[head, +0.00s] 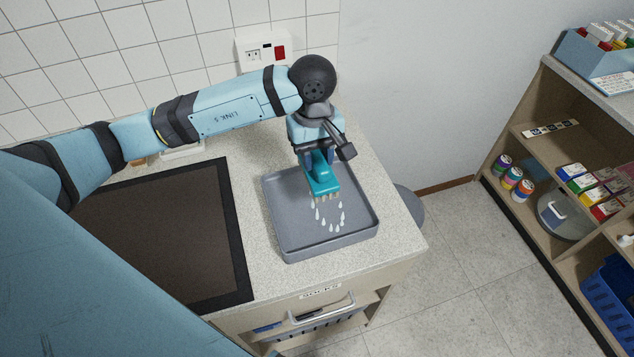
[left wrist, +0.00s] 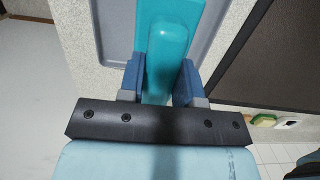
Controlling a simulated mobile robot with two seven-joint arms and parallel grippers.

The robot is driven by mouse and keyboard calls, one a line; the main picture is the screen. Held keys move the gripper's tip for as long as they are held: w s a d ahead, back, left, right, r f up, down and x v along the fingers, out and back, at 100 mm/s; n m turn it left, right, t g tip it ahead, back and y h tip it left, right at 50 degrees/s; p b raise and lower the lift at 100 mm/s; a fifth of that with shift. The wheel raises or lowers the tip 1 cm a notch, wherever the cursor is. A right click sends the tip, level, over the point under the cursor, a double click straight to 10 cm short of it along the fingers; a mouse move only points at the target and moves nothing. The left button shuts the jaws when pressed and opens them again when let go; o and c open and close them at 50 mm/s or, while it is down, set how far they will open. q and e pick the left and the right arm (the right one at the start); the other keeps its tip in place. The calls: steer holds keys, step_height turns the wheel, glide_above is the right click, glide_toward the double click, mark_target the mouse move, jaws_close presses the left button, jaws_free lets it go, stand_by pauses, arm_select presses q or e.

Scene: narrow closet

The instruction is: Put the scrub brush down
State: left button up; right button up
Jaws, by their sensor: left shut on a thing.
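The teal scrub brush (head: 321,180) is in my left gripper (head: 318,158), over the grey tray (head: 282,236) on the counter. Its pale bristles point down, and white drops show below them above the tray floor. In the left wrist view the teal brush (left wrist: 168,50) sits between the two blue fingers of the left gripper (left wrist: 160,82), which are shut on its raised handle. I cannot tell whether the bristles touch the tray. My right gripper is not in view.
A dark cooktop-like panel (head: 165,230) lies left of the tray on the speckled counter (head: 390,225). A wall socket (head: 262,50) is behind. An open drawer (head: 320,312) is below the counter front. Shelves (head: 560,130) with paint jars and boxes stand at right, across clear floor.

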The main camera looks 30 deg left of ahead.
arm_select(q)
step_height(320, 180, down, 9)
steer(key=shift+f+p, duration=0.2)
steer(key=shift+p, duration=0.55)
steer(key=shift+f, duration=0.25)
steer(key=shift+f+b, duration=0.2)
steer(key=shift+b, duration=0.1)
steer(key=o, duration=0.9)
steer(key=shift+r, duration=0.1)
steer(key=shift+r, duration=0.1)
